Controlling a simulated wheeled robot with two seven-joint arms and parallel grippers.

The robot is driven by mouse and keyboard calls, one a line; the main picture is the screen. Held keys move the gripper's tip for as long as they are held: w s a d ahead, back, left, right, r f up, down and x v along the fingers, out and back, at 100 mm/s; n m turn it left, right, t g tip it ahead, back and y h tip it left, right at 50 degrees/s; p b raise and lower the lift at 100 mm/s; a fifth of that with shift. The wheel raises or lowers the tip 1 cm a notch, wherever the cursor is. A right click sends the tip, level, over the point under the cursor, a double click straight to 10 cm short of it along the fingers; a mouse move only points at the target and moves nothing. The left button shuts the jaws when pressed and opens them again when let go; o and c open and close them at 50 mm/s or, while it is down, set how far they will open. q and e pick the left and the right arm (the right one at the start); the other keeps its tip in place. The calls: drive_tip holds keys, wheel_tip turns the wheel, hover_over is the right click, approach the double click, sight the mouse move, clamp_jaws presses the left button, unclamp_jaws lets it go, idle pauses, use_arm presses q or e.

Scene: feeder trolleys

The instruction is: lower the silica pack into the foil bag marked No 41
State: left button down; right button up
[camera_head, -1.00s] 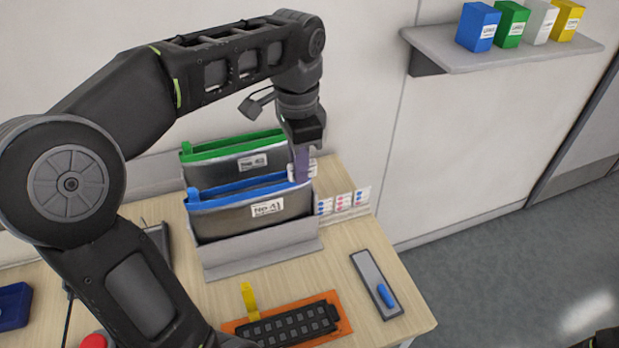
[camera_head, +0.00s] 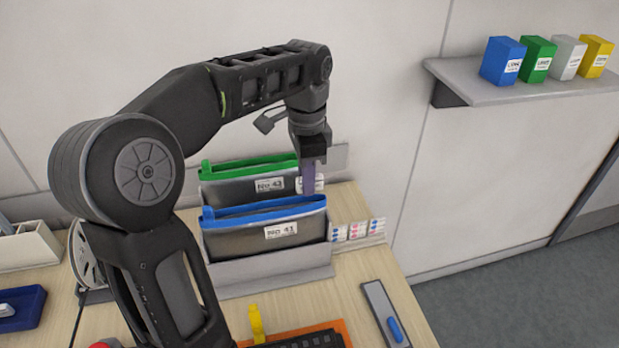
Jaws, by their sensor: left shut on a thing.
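The foil bag marked No 41 (camera_head: 240,240) has a blue rim and stands upright in front, its mouth open at the top. A second foil bag, with a green rim and a label that seems to read No 43 (camera_head: 225,187), stands behind it. My left gripper (camera_head: 309,178) points down over the right end of the bags. It is shut on the silica pack (camera_head: 319,184), a small whitish piece mostly hidden by a purple finger. The pack is close to the blue rim; I cannot tell whether its lower edge is inside. My right gripper is not in view.
A grey holder (camera_head: 275,272) supports the bags. Small cards with coloured dots (camera_head: 357,231) stand right of it. In front are a grey tray with a blue piece (camera_head: 378,305), a yellow tab (camera_head: 256,323) and an orange mat (camera_head: 340,327). A wall shelf (camera_head: 500,92) holds coloured boxes.

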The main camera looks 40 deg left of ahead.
use_arm(q)
drive_tip(key=shift+a+f, duration=0.1)
drive_tip(key=shift+a, duration=0.25)
drive_tip(key=shift+d, duration=0.15)
drive_tip(key=shift+a, duration=0.45)
drive_tip(key=shift+d, duration=0.2)
drive_tip(key=shift+d, duration=0.45)
drive_tip(key=shift+s, duration=0.1)
drive_tip(key=shift+f+b, duration=0.9)
drive_tip(key=shift+f, duration=0.15)
